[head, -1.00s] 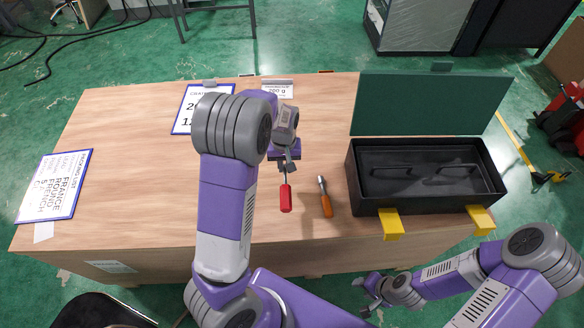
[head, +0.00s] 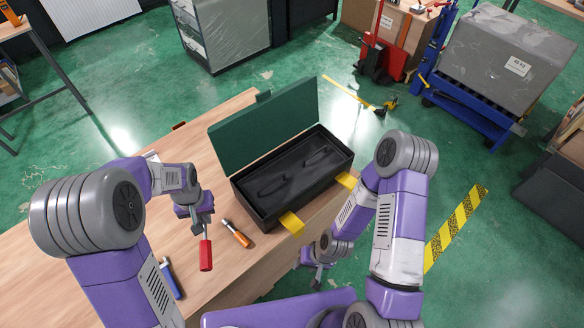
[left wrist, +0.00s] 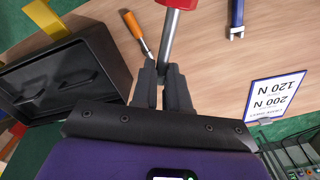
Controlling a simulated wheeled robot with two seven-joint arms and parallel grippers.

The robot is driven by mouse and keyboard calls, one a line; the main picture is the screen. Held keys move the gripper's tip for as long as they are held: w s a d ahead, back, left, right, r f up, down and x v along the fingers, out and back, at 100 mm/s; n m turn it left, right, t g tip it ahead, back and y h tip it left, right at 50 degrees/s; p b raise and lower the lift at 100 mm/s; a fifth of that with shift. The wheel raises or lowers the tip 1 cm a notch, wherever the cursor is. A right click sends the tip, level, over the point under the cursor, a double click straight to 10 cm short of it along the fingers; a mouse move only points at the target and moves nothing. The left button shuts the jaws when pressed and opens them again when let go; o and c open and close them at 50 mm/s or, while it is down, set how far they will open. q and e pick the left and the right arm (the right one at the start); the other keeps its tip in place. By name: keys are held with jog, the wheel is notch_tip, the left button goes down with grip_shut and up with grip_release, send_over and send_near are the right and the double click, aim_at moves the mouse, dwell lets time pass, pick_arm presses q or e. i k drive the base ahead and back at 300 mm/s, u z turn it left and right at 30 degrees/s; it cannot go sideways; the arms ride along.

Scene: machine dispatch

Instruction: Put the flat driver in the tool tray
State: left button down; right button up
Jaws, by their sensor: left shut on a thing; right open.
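The flat driver, with a red handle (head: 206,255) and a grey shaft, is in my left gripper (head: 203,222). That gripper is shut on the shaft, as the left wrist view (left wrist: 164,85) shows, with the red handle (left wrist: 180,3) cut off by its top edge. The handle points towards the front of the table, and the driver looks held above the tabletop. The black tool tray (head: 262,218) stands to the right of the gripper, its green lid open at the back. Two dark handles show inside it. My right gripper (head: 318,278) is open and empty beyond the table's front edge.
An orange-handled tool (head: 237,233) lies between the held driver and the tray. A blue-handled tool (head: 172,280) lies to the left. Yellow latches (head: 291,222) stick out from the tray's front. A framed card (left wrist: 278,92) shows in the left wrist view.

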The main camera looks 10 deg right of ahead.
aim_at(288, 177)
jog(key=u, duration=1.75)
jog(key=k, duration=1.6)
jog(key=z, duration=1.75)
jog(key=i, duration=1.7)
